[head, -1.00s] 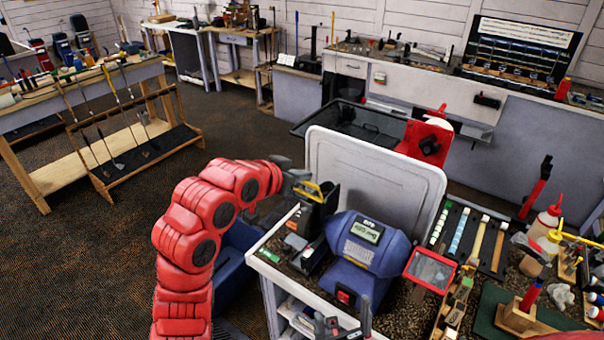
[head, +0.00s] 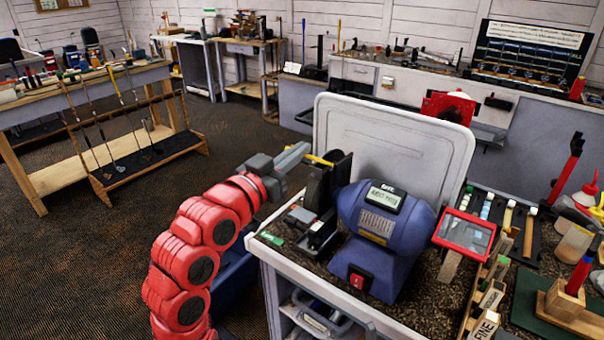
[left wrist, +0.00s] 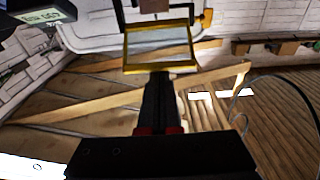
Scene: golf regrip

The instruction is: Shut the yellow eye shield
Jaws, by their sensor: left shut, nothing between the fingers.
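The blue bench grinder (head: 385,235) stands on the bench top. The yellow eye shield (head: 320,160) is at its left wheel guard and shows in the head view as a thin yellow bar, nearly edge-on. In the left wrist view the yellow eye shield (left wrist: 160,50) is a clear pane in a yellow frame, just beyond my fingertips. My left gripper (head: 304,150) is shut and empty, close beside the shield's left end; it also shows in the left wrist view (left wrist: 158,76). I cannot tell whether it touches the frame. My right gripper is out of view.
A red-framed shield (head: 465,234) is on the grinder's right side. A tall white panel (head: 395,140) stands behind the grinder. Small items lie on the bench's left corner. Bottles and tools crowd the right. Open floor (head: 90,260) lies at the left.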

